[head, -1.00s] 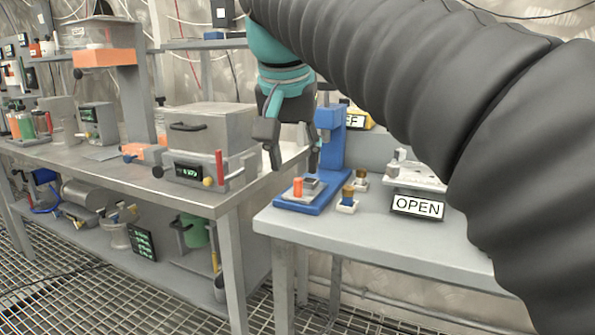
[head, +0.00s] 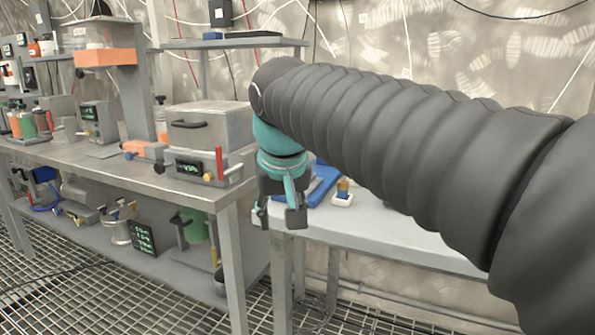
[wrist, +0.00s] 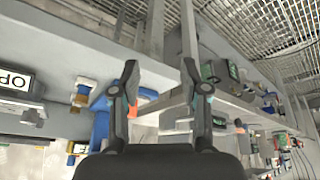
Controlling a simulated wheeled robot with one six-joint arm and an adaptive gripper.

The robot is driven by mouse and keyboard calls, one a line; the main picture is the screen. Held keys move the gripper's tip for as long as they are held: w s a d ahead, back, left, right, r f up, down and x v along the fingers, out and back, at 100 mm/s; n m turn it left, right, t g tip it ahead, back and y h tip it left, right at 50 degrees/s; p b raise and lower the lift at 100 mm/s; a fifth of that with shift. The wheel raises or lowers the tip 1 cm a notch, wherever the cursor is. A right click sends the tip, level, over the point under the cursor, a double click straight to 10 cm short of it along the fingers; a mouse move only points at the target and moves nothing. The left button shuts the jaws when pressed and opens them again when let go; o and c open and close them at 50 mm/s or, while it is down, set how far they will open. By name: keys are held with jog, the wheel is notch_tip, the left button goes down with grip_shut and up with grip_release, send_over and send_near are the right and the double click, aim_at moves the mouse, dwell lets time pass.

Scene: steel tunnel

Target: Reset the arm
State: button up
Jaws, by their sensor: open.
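My gripper (head: 281,217) hangs from my black-sleeved arm, fingers down, at the front left corner of the right table in the head view. Its fingers are apart with nothing between them. In the wrist view my gripper (wrist: 158,85) also shows two spread, empty fingers.
The right table (head: 385,225) holds a blue stand (head: 322,188) and a small blue-and-gold part (head: 343,192), partly behind my arm. The left steel bench (head: 150,178) carries a grey box device (head: 205,150). Grated floor (head: 100,285) lies below.

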jog(key=s+d+f+m, duration=0.3)
jog(key=s+d+f, duration=1.3)
jog(key=d+f, duration=0.2)
jog(key=shift+s+d+f+t+h, duration=0.25)
jog(key=shift+t+h, duration=0.05)
jog(key=shift+t, duration=0.1)
